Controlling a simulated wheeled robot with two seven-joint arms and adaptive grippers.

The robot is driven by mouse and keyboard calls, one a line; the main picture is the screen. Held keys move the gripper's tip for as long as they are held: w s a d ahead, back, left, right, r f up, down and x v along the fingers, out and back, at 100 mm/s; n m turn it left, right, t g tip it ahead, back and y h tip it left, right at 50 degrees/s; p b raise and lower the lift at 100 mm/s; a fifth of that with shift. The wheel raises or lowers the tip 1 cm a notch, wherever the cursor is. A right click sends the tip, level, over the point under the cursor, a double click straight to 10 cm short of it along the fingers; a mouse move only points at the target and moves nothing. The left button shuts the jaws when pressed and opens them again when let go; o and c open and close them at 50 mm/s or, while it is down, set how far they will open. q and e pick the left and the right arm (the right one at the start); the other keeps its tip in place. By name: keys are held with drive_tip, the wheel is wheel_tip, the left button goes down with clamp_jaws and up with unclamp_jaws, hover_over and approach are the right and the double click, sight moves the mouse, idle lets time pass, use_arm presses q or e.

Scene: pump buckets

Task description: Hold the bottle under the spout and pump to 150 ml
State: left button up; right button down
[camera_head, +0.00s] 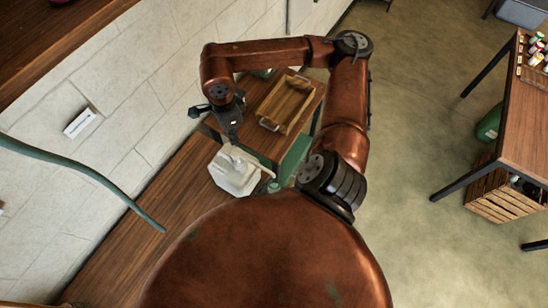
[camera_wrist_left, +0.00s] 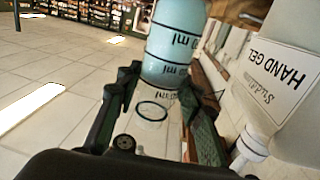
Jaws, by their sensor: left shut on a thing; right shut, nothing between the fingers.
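The white pump container (camera_head: 232,178) stands on the wooden bench in the head view, its white spout (camera_head: 256,163) pointing right. It shows in the left wrist view as the white container labelled HAND GEL (camera_wrist_left: 278,75), upside down. My right gripper (camera_head: 232,135) is shut, pointing down at the pump's top; I cannot tell whether it touches. My left gripper (camera_wrist_left: 160,92) is shut around a clear bottle with pale blue content (camera_wrist_left: 178,35) and black ml marks. The exact level and the mark reached are unreadable. In the head view my own body hides most of that gripper.
A wooden tray (camera_head: 287,102) lies behind the container on the bench (camera_head: 135,235). The tiled wall (camera_head: 120,75) runs close along the left. At the right stand a table (camera_head: 528,125) with small bottles and a wooden crate (camera_head: 505,197). Open floor (camera_head: 425,100) lies between.

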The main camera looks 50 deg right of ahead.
use_arm(q)
drive_tip(key=shift+s, duration=0.15)
idle(0.4)
drive_tip(key=s+f, duration=0.1)
drive_tip(key=s, duration=0.5)
drive_tip(key=shift+s+d+f, duration=0.2)
drive_tip(key=shift+s+d, duration=0.15)
idle(0.4)
idle(0.7)
